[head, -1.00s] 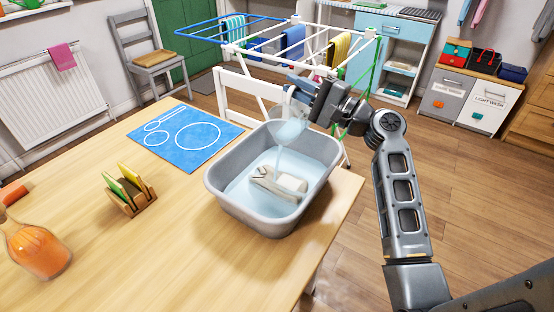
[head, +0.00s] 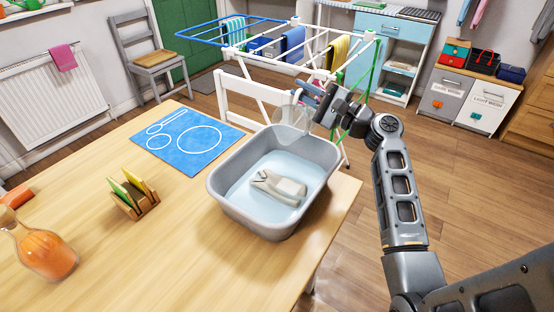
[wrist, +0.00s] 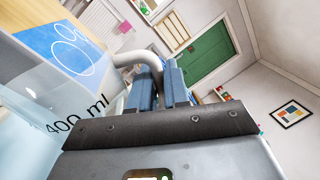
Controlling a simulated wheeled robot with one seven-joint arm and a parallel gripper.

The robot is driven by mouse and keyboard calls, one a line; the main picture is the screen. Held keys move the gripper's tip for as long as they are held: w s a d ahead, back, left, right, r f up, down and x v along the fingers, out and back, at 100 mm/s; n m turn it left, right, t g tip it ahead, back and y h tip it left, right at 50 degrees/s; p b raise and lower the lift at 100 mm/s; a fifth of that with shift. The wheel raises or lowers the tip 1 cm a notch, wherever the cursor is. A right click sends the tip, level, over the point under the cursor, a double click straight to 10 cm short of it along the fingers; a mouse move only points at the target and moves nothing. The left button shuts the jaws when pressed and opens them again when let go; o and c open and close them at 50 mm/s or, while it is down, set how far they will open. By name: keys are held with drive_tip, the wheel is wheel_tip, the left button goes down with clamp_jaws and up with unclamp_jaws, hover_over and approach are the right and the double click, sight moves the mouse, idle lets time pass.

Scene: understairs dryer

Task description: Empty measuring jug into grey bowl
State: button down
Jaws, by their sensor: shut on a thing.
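My gripper (head: 318,95) is shut on the handle of the clear measuring jug (head: 290,121), above the far rim of the grey bowl. In the wrist view the blue finger pads (wrist: 158,88) close on the white handle, and the jug wall (wrist: 60,100) shows a "400 ml" mark. The jug is tilted and looks empty in the head view; no stream falls from it. The grey bowl (head: 232,200) stands near the table's right edge. It holds pale blue water with a grey and white object (head: 278,186) in it.
A blue mat (head: 190,140) with white outlines lies left of the bowl. A wooden rack (head: 133,192) with sponges and an orange bottle (head: 45,252) stand further left. A drying rack (head: 290,40) stands behind the table.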

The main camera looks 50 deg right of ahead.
drive_tip(key=m+p, duration=0.1)
drive_tip(key=d+m+p, duration=0.1)
drive_tip(key=p, duration=0.1)
drive_tip(key=shift+w+d+r+h, duration=0.1)
drive_tip(key=shift+d+r+h, duration=0.2)
drive_tip(key=shift+d+f+m+p, duration=0.2)
drive_tip(key=shift+d+f+m, duration=0.1)
drive_tip(key=shift+f+m, duration=0.25)
drive_tip(key=shift+d+f+m+p, duration=0.25)
drive_tip(key=shift+f+m, duration=0.15)
drive_tip(key=shift+m, duration=0.15)
drive_tip(key=d+f+m+g+h+p, duration=0.1)
drive_tip(key=d+m+p, duration=0.4)
drive_tip(key=m, duration=0.5)
drive_tip(key=shift+w+d+f+g, duration=0.4)
drive_tip(key=shift+d+f+g, duration=0.1)
drive_tip(key=shift+d+f, duration=0.8)
